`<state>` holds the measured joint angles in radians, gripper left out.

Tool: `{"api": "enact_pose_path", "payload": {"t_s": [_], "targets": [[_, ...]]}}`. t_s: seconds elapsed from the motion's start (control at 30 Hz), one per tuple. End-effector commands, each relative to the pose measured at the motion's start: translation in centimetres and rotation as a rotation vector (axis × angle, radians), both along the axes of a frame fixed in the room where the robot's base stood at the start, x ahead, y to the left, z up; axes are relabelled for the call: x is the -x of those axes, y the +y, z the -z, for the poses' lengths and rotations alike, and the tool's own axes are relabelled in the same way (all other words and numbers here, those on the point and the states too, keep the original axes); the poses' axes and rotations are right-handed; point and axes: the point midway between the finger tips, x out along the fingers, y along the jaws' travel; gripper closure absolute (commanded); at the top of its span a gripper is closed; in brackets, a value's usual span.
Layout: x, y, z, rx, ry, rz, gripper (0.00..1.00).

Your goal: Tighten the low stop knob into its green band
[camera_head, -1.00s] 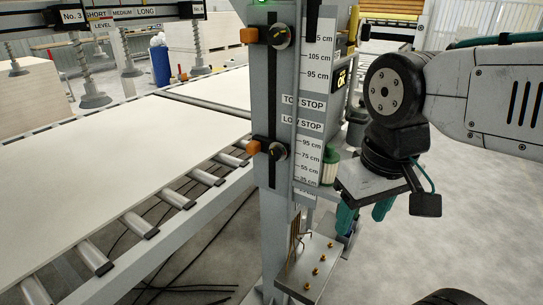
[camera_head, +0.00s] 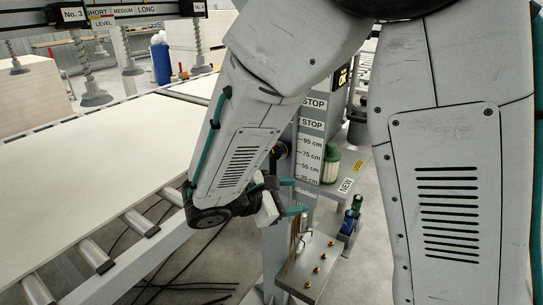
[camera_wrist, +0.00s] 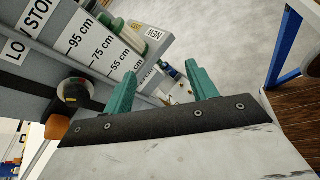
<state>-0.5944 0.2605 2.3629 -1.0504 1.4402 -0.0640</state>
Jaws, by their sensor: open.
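The black low stop knob (camera_wrist: 76,92) shows at the left in the wrist view, left of my gripper's fingers. Its face has small coloured marks, but I cannot tell where its pointer stands against the green band. An orange block (camera_wrist: 57,128) sits beside it. In the head view my arm hides most of the knob. My gripper (camera_head: 296,196) has teal fingers and is open and empty, in front of the post below the low stop. In the wrist view the fingers of my gripper (camera_wrist: 161,69) are spread apart and apart from the knob.
The centimetre scale (camera_head: 309,158) runs down the post. A bracket plate with brass pegs (camera_head: 317,269) juts out below my gripper. A white panel (camera_head: 80,170) lies on rollers at left.

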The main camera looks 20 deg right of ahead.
Motion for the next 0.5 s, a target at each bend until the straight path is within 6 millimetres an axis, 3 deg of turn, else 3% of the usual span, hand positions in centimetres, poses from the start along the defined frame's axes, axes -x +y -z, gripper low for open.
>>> {"api": "enact_pose_path", "payload": {"t_s": [0.1, 0.2, 0.37, 0.5], "targets": [[-4.5, 3.1, 0.7, 0.19, 0.019, -0.236, 0.43], [-7.4, 4.6, -0.1, 0.294, -0.006, -0.362, 0.43], [-9.5, 5.6, -2.2, 0.367, -0.051, -0.448, 0.43], [-10.2, 4.6, -2.4, 0.383, -0.049, -0.448, 0.43]]}}
